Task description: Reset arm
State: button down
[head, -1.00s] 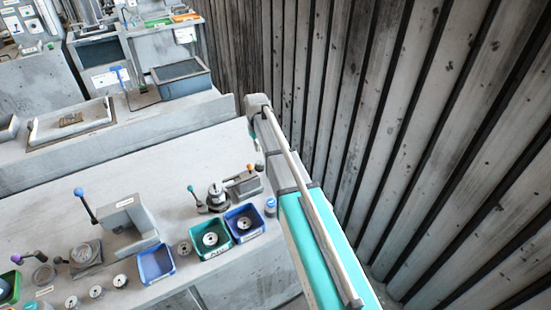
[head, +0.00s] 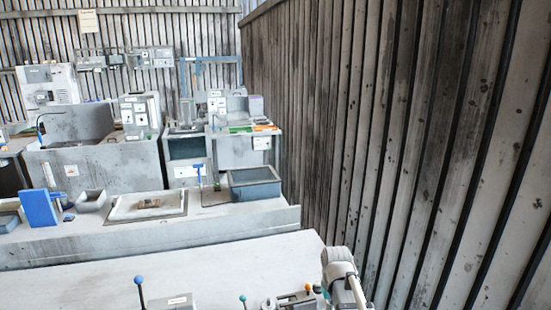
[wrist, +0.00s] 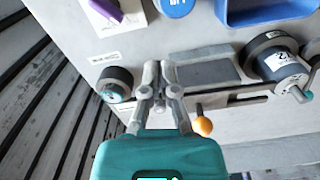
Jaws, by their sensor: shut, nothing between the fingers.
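My gripper (wrist: 158,72) shows in the wrist view with its two grey fingers together and nothing between them. Its teal body (wrist: 158,155) fills the bottom middle. The fingers are over the grey bench, beside a dark round part (wrist: 116,82) on the left and a flat grey block (wrist: 203,72) on the right. In the head view only part of my arm (head: 341,268) shows at the bottom edge; the fingers cannot be made out there.
An orange ball knob (wrist: 203,126) is close to the right of my gripper. A round-bodied device (wrist: 283,68) and a blue tray (wrist: 268,10) are at the right. The plank wall (head: 420,150) runs along the right side. The bench middle (head: 230,265) is clear.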

jog(key=s+m, duration=0.1)
jog(key=s, duration=0.8)
jog(key=shift+d, duration=0.2)
